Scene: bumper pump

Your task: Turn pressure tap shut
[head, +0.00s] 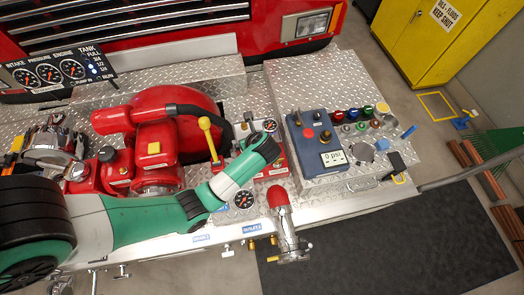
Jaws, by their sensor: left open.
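My left arm comes in from the left, and its green and white forearm ends at my left gripper (262,146), over the red pump panel (272,170) with a small round gauge (269,125). The jaws are small and partly hidden behind the wrist. No held thing shows. I cannot tell which fitting is the pressure tap. A blue-grey box (312,140) with a red knob and a "0 psi" display (333,158) stands right of the gripper. A lever with a yellow knob (205,123) stands left of it. My right gripper is not in view.
Several coloured caps (367,111) stand on the diamond-plate deck (330,90), near a blue-handled piece (408,131). A red-capped chrome outlet (283,215) projects at the front edge. The red pump (150,140) fills the left. A yellow cabinet (425,40) stands behind right.

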